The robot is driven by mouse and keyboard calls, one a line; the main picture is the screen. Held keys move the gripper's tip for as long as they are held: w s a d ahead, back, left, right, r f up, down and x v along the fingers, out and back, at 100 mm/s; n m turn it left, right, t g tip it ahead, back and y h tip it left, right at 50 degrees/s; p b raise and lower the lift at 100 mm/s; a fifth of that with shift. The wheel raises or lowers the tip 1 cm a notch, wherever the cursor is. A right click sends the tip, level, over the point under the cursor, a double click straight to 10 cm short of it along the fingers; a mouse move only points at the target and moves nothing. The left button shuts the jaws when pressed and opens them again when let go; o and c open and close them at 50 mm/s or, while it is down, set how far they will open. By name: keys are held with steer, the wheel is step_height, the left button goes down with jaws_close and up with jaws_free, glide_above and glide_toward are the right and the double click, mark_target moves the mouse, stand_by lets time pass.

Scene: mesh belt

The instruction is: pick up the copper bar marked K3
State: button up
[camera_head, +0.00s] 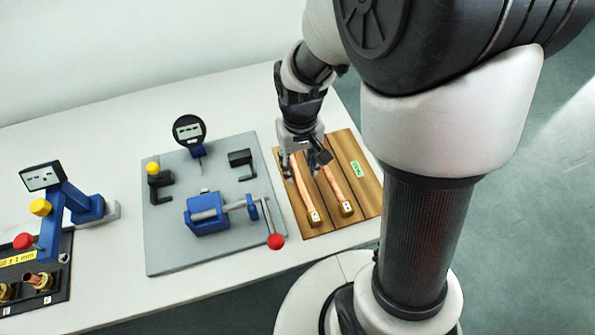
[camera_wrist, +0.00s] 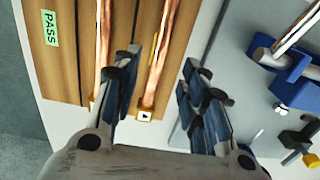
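Two copper bars lie side by side on a wooden board. The left bar (camera_head: 304,192) and the right bar (camera_head: 337,186) each have a small marked end piece toward me; I cannot read the marks, so I cannot tell which is K3. In the wrist view the left bar (camera_wrist: 158,72) shows between my fingers and the right bar (camera_wrist: 105,40) lies left of them. My gripper (camera_head: 305,163) is open and empty over the far part of the bars, and hides part of them. In the wrist view its fingertips (camera_wrist: 163,58) are apart, with no clear contact.
The wooden board (camera_head: 364,203) carries a green PASS label (camera_head: 357,169). Left of it, a grey plate (camera_head: 165,240) holds a dial gauge (camera_head: 189,130), a blue clamp (camera_head: 208,214) and a red-knobbed lever (camera_head: 275,241). Another gauge stand (camera_head: 50,215) stands far left.

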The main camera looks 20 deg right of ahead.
mark_target(301, 180)
step_height(301, 180, down, 6)
steer(key=b, duration=0.2)
steer(key=shift+d+b, duration=0.15)
steer(key=shift+b, duration=0.2)
steer(key=shift+r, duration=0.15)
steer(key=shift+s, duration=0.1)
steer(key=shift+c, duration=0.5)
jaws_close()
